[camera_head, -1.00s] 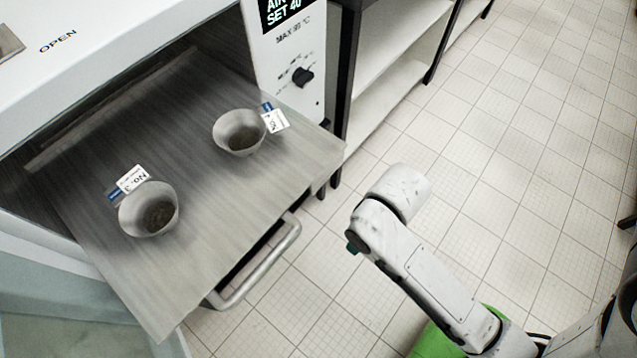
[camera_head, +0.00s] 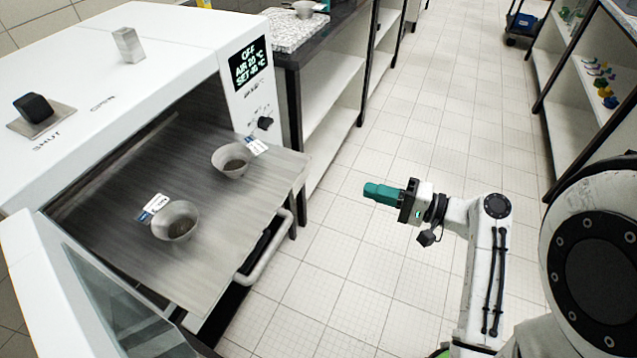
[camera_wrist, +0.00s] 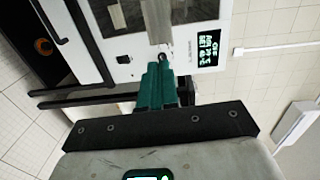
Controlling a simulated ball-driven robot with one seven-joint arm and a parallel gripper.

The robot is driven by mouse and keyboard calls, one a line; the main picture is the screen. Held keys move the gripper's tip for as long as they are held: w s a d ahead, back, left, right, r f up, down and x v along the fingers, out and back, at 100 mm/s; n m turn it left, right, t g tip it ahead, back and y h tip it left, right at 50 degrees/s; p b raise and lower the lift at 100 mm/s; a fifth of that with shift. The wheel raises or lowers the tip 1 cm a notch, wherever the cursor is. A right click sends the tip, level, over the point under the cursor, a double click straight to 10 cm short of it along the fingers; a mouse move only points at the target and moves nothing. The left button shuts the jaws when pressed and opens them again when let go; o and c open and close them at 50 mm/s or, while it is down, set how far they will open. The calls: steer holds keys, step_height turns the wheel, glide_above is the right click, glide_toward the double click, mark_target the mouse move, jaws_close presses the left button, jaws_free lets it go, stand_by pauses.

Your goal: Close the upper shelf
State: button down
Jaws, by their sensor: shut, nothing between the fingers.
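The upper shelf (camera_head: 228,262) is a flat grey metal plate pulled well out of the white oven (camera_head: 190,50). Two small grey bowls stand on it, one nearer the front left (camera_head: 175,222) and one farther back (camera_head: 231,160), each with a paper tag beside it. My gripper (camera_head: 370,191) is teal, shut and empty, held over the floor to the right of the shelf and apart from it. In the wrist view the gripper (camera_wrist: 160,70) points towards the oven front, with the display (camera_wrist: 207,49) to its right.
The glazed oven door (camera_head: 75,290) stands open at the left. A curved metal handle (camera_head: 268,255) lies below the shelf's edge. A speckled counter (camera_head: 300,32) with shelving stands behind the oven, and more shelving (camera_head: 590,70) stands at the right. The tiled floor between is clear.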

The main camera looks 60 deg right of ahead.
mark_target(220, 136)
steer(key=w, duration=0.8)
steer(key=w+r, duration=0.1)
steer(key=w, duration=0.4)
steer(key=shift+w+a+p, duration=0.1)
steer(key=shift+a+p, duration=0.05)
steer(key=shift+p, duration=0.15)
steer(key=shift+w, duration=0.55)
steer(key=w, duration=0.8)
steer(key=w+b, duration=0.1)
steer(key=w, duration=0.7)
steer(key=w+a+b, duration=0.1)
steer(key=w, duration=0.7)
steer(key=shift+w+f, duration=0.1)
steer(key=shift+w, duration=0.55)
steer(key=shift+w+r, duration=0.15)
steer(key=shift+r, duration=0.05)
steer(key=shift+w+a, duration=0.1)
